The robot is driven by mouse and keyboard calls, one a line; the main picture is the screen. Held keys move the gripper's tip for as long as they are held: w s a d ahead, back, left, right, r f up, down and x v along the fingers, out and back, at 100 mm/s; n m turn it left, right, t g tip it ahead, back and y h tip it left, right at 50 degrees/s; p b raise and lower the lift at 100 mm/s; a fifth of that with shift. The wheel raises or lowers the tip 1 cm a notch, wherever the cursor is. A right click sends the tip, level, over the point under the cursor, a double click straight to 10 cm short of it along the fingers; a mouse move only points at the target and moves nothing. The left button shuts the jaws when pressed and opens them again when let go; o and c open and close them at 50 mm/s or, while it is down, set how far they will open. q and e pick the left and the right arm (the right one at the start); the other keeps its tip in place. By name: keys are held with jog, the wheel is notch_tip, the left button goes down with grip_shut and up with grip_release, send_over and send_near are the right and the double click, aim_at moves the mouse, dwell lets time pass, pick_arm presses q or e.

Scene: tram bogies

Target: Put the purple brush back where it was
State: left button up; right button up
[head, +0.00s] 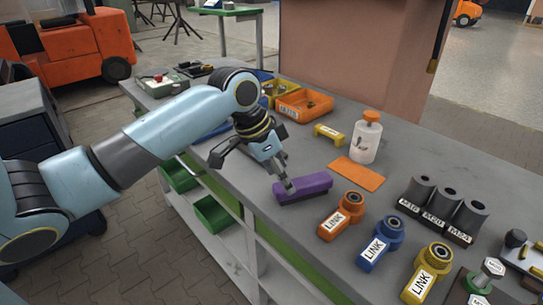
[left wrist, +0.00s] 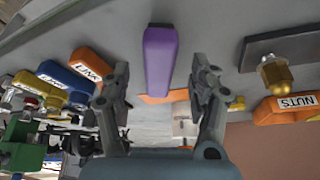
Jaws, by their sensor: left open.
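The purple brush (head: 305,187) lies on the grey bench, near its front edge, left of the orange link piece. My left gripper (head: 252,172) is over the bench at the brush's left end, with its fingers spread. One finger overlaps the brush's end in the head view; I cannot tell whether it touches. In the left wrist view the brush (left wrist: 159,62) lies ahead, lined up with the gap between the open fingers (left wrist: 160,88), with space on both sides. Nothing is held. My right gripper is not in view.
On the bench are an orange mat (head: 357,173), a white bottle (head: 366,142), a yellow bracket (head: 329,133) and orange, blue and yellow link pieces (head: 374,250). Grey sockets (head: 443,204) stand at right, bins (head: 304,104) at the back. Clear bench lies behind the brush.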

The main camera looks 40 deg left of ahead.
pick_arm(q)
jog(key=v, duration=0.7)
jog(key=shift+s+r, duration=0.15)
jog(key=shift+r, duration=0.15)
jog(key=shift+a, duration=0.1)
